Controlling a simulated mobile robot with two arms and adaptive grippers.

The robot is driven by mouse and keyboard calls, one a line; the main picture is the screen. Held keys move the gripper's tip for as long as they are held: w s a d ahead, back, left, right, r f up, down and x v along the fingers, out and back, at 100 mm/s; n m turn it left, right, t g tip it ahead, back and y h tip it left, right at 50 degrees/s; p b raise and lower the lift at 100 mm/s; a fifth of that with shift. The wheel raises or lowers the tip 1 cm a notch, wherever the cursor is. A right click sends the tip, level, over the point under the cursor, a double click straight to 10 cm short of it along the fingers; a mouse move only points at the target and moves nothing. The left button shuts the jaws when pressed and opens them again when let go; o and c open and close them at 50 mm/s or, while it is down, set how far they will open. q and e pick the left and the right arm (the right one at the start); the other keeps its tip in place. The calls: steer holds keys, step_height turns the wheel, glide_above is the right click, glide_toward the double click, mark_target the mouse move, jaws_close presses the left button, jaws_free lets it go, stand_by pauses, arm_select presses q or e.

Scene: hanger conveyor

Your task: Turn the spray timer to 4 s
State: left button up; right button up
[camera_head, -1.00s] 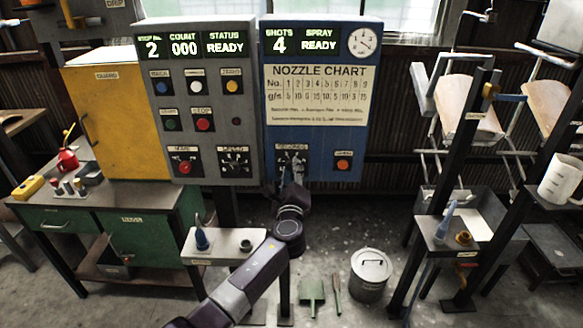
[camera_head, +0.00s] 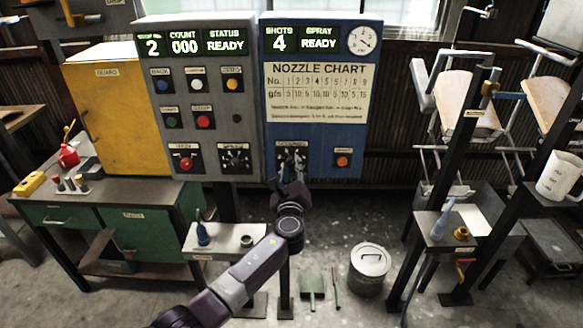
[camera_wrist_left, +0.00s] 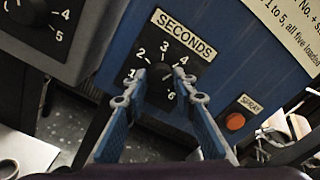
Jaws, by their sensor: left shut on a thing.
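The spray timer is a dark knob (camera_wrist_left: 160,88) on a black plate labelled SECONDS (camera_wrist_left: 185,34), on the lower part of the blue panel (camera_head: 327,148). In the left wrist view the numbers 1, 2, 3, 4 and 6 show around the knob. The knob's pointer cannot be made out. My left gripper (camera_wrist_left: 158,82) has one fingertip on each side of the knob and is shut on it. In the head view my left gripper (camera_head: 287,180) reaches up from below and partly covers the SECONDS plate. My right gripper is not in view.
An orange SPRAY button (camera_wrist_left: 235,121) sits right of the timer. A nozzle chart (camera_head: 317,92) is above it. The grey panel (camera_head: 200,100) with several buttons and dials adjoins on the left. A small shelf (camera_head: 222,240) stands below.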

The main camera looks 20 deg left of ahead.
arm_select(q)
steer(key=o, duration=0.8)
steer(key=shift+r, duration=0.15)
steer(key=o, duration=0.4)
steer(key=shift+w, duration=0.1)
steer(key=shift+c, duration=0.2)
steer(key=v, duration=1.2)
